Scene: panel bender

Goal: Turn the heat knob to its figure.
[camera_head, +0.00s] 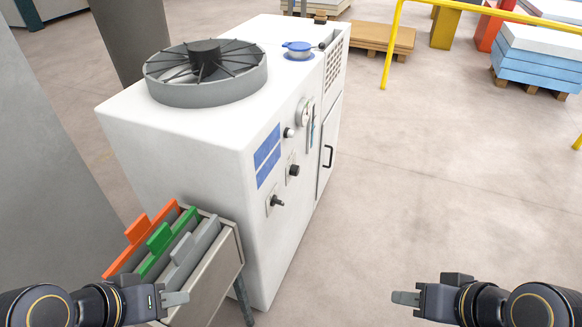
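A white machine cabinet (190,145) stands left of centre. Its front panel carries a black round knob (293,170) on a pale plate and, below it, a dark protruding knob or switch (277,201) on another plate. A small silver-rimmed button or knob (289,132) sits higher up. Markings are too small to read, so I cannot tell which one is the heat knob. My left gripper (177,299) is at the lower left, in front of a file rack and apart from the panel. My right gripper (404,298) is over bare floor at the lower right. Neither touches a knob.
A rack (228,262) with orange, green and grey folders stands against the cabinet, close to my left gripper. A round fan (206,75) and a blue cap (298,46) are on top. A door handle (328,156) protrudes. Floor on the right is clear; yellow rails (391,50) stand behind.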

